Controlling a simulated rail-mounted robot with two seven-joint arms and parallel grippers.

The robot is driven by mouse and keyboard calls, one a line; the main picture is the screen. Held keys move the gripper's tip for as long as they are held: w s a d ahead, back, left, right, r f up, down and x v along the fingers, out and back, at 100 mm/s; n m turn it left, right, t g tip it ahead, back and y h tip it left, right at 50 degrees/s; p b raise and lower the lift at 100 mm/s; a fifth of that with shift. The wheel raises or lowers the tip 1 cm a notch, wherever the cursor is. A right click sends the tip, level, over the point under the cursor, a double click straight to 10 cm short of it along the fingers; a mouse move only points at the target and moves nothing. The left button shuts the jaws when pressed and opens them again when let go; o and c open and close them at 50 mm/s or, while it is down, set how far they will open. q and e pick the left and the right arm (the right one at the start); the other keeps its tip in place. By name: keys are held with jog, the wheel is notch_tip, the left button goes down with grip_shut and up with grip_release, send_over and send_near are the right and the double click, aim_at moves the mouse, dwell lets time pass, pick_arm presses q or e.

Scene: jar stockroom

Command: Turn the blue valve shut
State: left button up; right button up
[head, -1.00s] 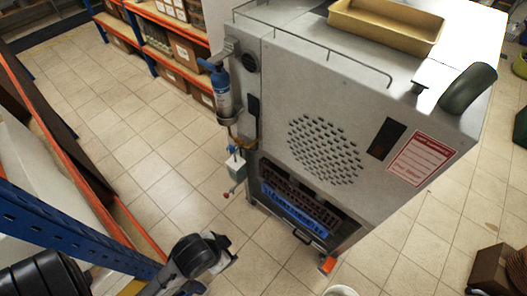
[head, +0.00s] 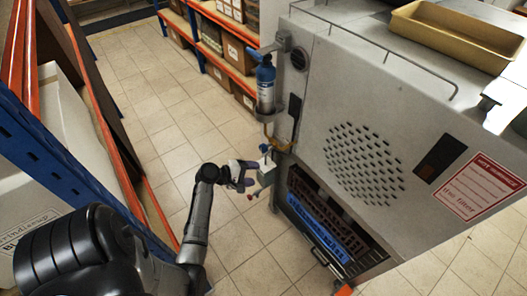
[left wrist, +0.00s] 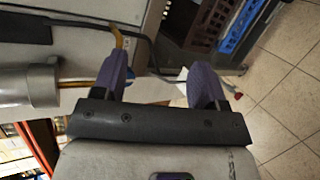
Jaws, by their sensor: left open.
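The small blue valve handle (head: 264,148) is on the pipework at the left side of the grey machine, under a blue bottle. My left gripper (head: 247,173) is open and empty, just left of and slightly below the valve in the head view. In the left wrist view its two purple fingers (left wrist: 160,75) are spread apart, with a yellow pipe near the left finger. My right gripper is in neither view.
The blue bottle (head: 265,85) hangs in a holder above the valve. The grey machine (head: 345,85) stands right. Orange-edged shelving (head: 75,75) runs along the left, with clear tiled floor between.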

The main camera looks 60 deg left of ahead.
aim_at(261, 150)
pick_arm(q)
jog(key=s+a+f+n+t+y, duration=0.25)
jog(key=a+n+t+y, duration=0.35)
jog(key=n, duration=1.1)
jog(key=shift+g+h, duration=0.4)
jog(key=shift+g, duration=0.3)
jog(key=w+a, duration=0.1)
jog(key=w, duration=0.2)
jog(key=w+a+p, duration=0.1)
jog(key=w, duration=0.3)
jog(key=w+r, duration=0.1)
jog(key=w, duration=0.3)
jog(key=shift+w+a+p, duration=0.15)
jog(key=shift+a+p, duration=0.15)
jog(key=shift+a, duration=0.1)
jog(key=shift+w+a, duration=0.1)
jog(key=shift+w, duration=0.7)
jog(key=c, duration=0.9)
